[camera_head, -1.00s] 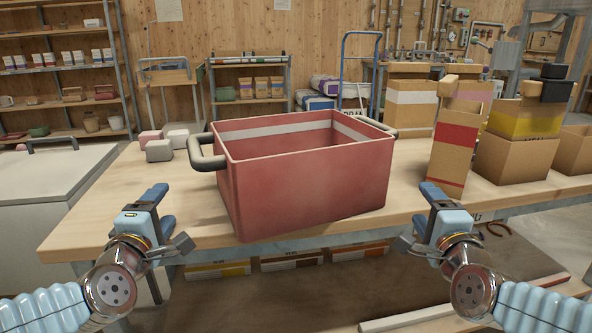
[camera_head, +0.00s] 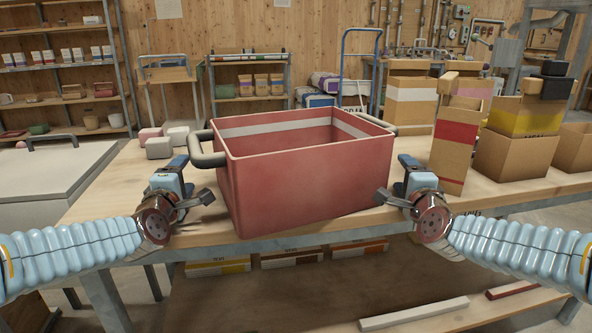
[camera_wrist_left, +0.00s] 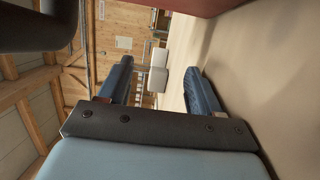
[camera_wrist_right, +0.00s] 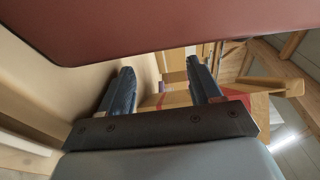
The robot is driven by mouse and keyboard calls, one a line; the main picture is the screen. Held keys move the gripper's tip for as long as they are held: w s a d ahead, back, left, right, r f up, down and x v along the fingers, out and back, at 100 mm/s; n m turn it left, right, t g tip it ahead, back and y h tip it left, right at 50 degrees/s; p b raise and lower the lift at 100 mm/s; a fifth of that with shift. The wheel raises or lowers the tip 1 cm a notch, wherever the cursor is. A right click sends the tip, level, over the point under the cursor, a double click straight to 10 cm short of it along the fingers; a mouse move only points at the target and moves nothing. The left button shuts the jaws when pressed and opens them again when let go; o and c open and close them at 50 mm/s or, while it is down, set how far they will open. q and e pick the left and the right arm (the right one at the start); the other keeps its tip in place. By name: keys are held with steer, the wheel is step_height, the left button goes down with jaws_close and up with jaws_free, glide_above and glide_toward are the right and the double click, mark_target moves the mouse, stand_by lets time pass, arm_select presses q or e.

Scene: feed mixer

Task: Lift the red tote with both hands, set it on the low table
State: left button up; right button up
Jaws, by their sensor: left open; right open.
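The red tote (camera_head: 305,178) stands upright and empty on the wooden workbench (camera_head: 110,200), near its front edge. My left gripper (camera_head: 183,172) is open and empty, left of the tote and just in front of and below the left handle. My right gripper (camera_head: 406,172) is open and empty, close to the tote's right side, below the right handle. In both wrist views the jaws are apart with nothing between them; the tote's red wall (camera_wrist_right: 150,25) shows beside the right gripper.
Small white and pink blocks (camera_head: 160,146) lie behind the left handle. Cardboard boxes (camera_head: 455,150) stand on the bench to the right. A pale chest (camera_head: 50,175) is at the left. Shelves (camera_head: 65,70) and a blue trolley (camera_head: 360,70) stand farther back.

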arm_select(q)
steer(key=shift+w, duration=0.75)
arm_select(e)
steer(key=shift+w, duration=0.7)
arm_select(q)
steer(key=shift+w+d, duration=0.2)
steer(key=shift+d, duration=0.1)
arm_select(e)
steer(key=shift+w+a, duration=0.2)
steer(key=shift+a, duration=0.1)
arm_select(q)
steer(key=shift+s+d, duration=0.1)
steer(key=shift+d, duration=0.35)
arm_select(e)
steer(key=shift+s+a, duration=0.1)
steer(key=shift+a, duration=0.3)
steer(key=shift+a, duration=0.1)
